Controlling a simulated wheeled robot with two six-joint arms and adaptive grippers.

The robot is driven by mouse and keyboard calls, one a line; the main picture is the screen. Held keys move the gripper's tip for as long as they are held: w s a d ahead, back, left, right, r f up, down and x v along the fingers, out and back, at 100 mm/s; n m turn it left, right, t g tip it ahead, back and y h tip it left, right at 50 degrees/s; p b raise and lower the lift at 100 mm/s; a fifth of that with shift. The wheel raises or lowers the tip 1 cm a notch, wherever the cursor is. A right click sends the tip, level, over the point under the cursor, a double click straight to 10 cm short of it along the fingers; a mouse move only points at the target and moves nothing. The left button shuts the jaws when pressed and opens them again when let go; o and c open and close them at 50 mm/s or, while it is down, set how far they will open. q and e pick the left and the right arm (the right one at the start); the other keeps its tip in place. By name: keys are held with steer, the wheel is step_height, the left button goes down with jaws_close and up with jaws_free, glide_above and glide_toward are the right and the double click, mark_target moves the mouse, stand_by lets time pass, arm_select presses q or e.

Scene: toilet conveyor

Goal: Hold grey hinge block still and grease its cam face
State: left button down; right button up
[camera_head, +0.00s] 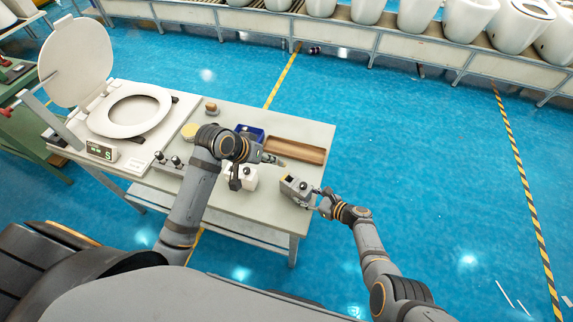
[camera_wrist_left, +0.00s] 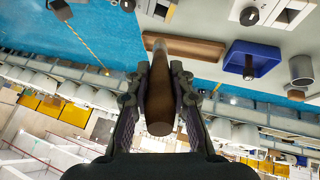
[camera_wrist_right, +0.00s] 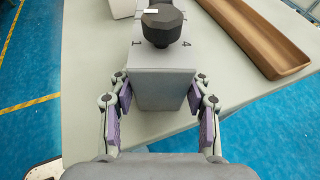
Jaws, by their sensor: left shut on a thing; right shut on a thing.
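The grey hinge block (camera_head: 295,188) is at the table's right front corner; the right wrist view shows it upright, with a black faceted knob (camera_wrist_right: 161,26) on its far side. My right gripper (camera_head: 318,200) is shut on it; in the right wrist view the fingers (camera_wrist_right: 160,100) flank its near end. My left gripper (camera_head: 262,157) is shut on a brown-handled tool (camera_wrist_left: 160,95) with a paler tip, held above the table. The tool (camera_head: 278,162) points towards the right, up and left of the block, apart from it. I cannot tell which face is the cam face.
A wooden tray (camera_head: 296,151) and a blue bin (camera_head: 244,129) lie behind the left gripper. A white block (camera_head: 246,178) stands left of the hinge block. A toilet seat fixture (camera_head: 92,124) fills the table's left side. The table's (camera_head: 262,213) front strip is clear.

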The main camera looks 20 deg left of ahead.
stand_by(0.5)
arm_select(q)
steer(key=shift+d+f, duration=0.15)
steer(key=shift+f, duration=1.25)
steer(key=shift+d+f, duration=0.15)
steer(key=shift+f, duration=1.2)
steer(key=shift+f, duration=0.8)
steer(key=shift+w, duration=0.25)
steer(key=shift+w, duration=0.1)
steer(key=shift+s, duration=0.35)
steer(key=shift+w, duration=0.35)
steer(key=shift+s, duration=0.25)
